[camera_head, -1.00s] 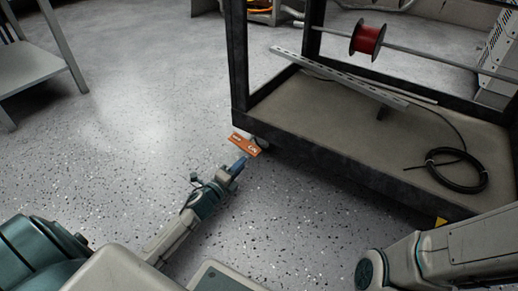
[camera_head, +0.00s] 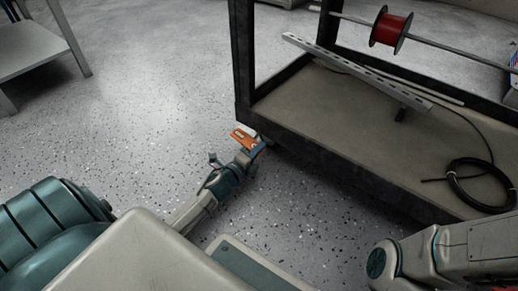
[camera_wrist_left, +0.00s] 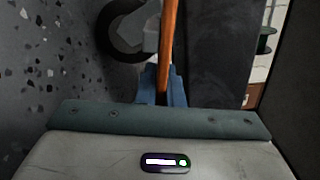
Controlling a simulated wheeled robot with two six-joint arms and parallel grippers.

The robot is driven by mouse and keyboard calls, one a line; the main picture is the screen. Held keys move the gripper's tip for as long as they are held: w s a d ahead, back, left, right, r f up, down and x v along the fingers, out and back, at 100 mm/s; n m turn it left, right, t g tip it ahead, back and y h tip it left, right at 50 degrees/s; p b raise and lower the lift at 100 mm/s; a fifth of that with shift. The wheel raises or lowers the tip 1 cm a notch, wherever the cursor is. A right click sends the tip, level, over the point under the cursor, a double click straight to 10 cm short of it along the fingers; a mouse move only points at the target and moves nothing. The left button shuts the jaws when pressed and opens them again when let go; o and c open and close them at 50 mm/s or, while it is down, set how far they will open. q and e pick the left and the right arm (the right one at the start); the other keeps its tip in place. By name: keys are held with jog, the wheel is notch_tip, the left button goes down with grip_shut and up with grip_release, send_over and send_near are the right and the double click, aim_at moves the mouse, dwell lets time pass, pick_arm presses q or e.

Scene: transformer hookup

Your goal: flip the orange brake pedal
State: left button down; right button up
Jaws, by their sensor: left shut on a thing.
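The orange brake pedal (camera_head: 243,138) sits low at the near left corner of the dark cart, by a caster. In the left wrist view the pedal (camera_wrist_left: 168,45) shows edge-on as a narrow orange strip beside the caster wheel (camera_wrist_left: 128,30). My left gripper (camera_head: 257,150) is at the pedal; its blue fingertips (camera_wrist_left: 162,84) are shut on the pedal's edge in the left wrist view. My right arm shows at the lower right, but its gripper is out of the picture.
The dark-framed cart (camera_head: 330,160) fills the right side, with a red spool (camera_head: 391,29), a slotted metal rail (camera_head: 355,70) and a coiled black cable (camera_head: 482,185). A grey table (camera_head: 28,50) stands at the upper left. The speckled floor between is clear.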

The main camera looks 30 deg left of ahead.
pick_arm(q)
jog(key=shift+r+n+p, duration=0.4)
jog(key=shift+p, duration=0.05)
jog(key=n+p, duration=0.1)
jog(key=r+n, duration=0.1)
jog(key=shift+a+r+n+p, duration=0.1)
jog(key=shift+a+n+p, duration=0.05)
jog(key=shift+n+p, duration=0.25)
jog(key=shift+a+r+n+p, duration=0.15)
jog(key=shift+n+p, duration=0.25)
jog(key=shift+n, duration=0.4)
jog(key=c, duration=1.6)
grip_release()
jog(key=shift+o, duration=0.2)
